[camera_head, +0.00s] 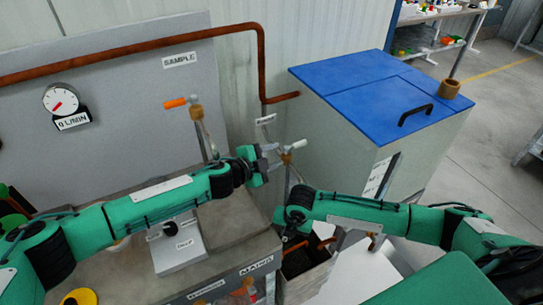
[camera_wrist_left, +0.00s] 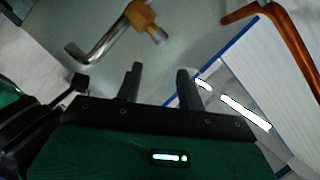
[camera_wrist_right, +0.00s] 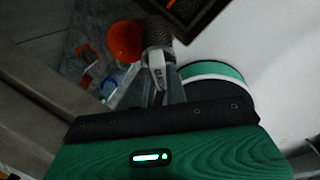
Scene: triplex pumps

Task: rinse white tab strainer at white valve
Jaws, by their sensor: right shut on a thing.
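The white valve (camera_head: 297,145) has a white handle on a brass body above a pipe, beside the blue-lidded cabinet. In the left wrist view its brass body (camera_wrist_left: 140,16) and bent metal pipe lie beyond my fingers. My left gripper (camera_head: 268,158) is just left of the valve. Its fingers (camera_wrist_left: 160,80) are apart with nothing between them. My right gripper (camera_wrist_right: 163,92) is shut on the white tab strainer, a grey mesh cylinder (camera_wrist_right: 157,33) with a white lettered tab (camera_wrist_right: 158,72). In the head view my right wrist points down below the valve, and the strainer cannot be made out.
An orange-handled valve (camera_head: 186,102) stands under the SAMPLE label. The blue-lidded cabinet (camera_head: 375,90) stands at the right. A dark open bin (camera_head: 298,262) sits under my right wrist. The right wrist view shows an orange round object (camera_wrist_right: 124,40) and a green-rimmed round object (camera_wrist_right: 222,72).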

